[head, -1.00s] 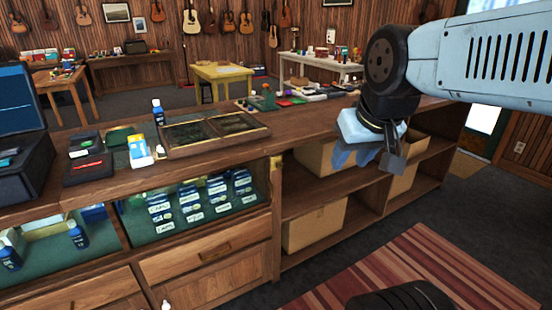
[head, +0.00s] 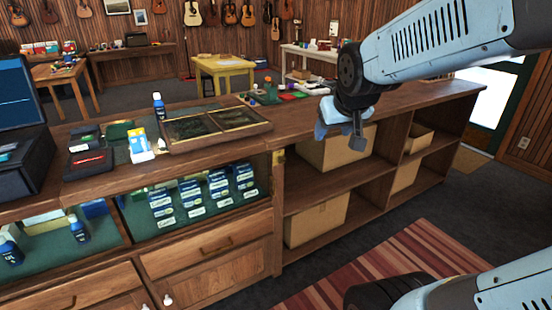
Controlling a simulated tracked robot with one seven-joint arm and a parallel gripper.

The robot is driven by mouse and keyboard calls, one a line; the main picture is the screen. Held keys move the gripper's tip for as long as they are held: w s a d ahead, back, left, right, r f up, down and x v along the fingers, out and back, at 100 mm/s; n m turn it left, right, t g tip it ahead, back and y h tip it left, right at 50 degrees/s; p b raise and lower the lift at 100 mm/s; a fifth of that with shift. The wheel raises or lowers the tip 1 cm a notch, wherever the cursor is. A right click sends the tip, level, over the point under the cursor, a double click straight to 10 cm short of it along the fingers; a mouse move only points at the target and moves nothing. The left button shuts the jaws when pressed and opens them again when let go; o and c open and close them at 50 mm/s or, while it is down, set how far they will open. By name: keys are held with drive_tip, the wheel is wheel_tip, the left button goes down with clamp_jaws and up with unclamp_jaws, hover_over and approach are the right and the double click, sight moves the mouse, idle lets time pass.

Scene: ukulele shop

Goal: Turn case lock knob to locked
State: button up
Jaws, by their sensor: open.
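The display case (head: 195,262) is a wooden counter with a glass-fronted upper section holding several small blue-and-white boxes and bottles on green lining. A small brass-coloured fitting (head: 279,157) sits on the post at the case's right end; it may be the lock knob, but it is too small to read its position. My gripper (head: 355,137) is open and empty, in front of the open shelves to the right of that fitting and apart from it. Its fingers are partly hidden by its own body and seen at an angle.
The open shelves hold cardboard boxes (head: 316,220). A wooden tray (head: 165,147), a blue bottle (head: 158,106) and small boxes stand on the counter. Small white knobs (head: 168,299) are on the lower doors. A striped rug (head: 395,265) lies on the floor at the right.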

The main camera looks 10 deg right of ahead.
sight(283, 161)
drive_tip(key=w+d+f+n+t, duration=0.1)
drive_tip(key=w+f+t, duration=0.1)
drive_tip(key=w+f, duration=0.35)
drive_tip(key=w+d+f+n+t+y, duration=0.1)
drive_tip(key=w+f, duration=0.2)
drive_tip(key=w, duration=0.6)
drive_tip(key=w+d+f+t, duration=0.1)
drive_tip(key=w+f+t, duration=0.1)
drive_tip(key=w+f, duration=0.45)
drive_tip(key=w+a+f+n+t+y, duration=0.1)
drive_tip(key=w+f+t+y, duration=0.15)
drive_tip(key=f, duration=0.55)
drive_tip(key=w+f+t+y, duration=0.1)
drive_tip(key=f+t+y, duration=0.15)
drive_tip(key=f, duration=0.55)
drive_tip(key=x, duration=1.3)
drive_tip(key=shift+a+f, duration=0.2)
drive_tip(key=shift+a, duration=0.1)
drive_tip(key=shift+c, duration=0.3)
drive_tip(key=c, duration=0.9)
drive_tip(key=shift+c, duration=0.2)
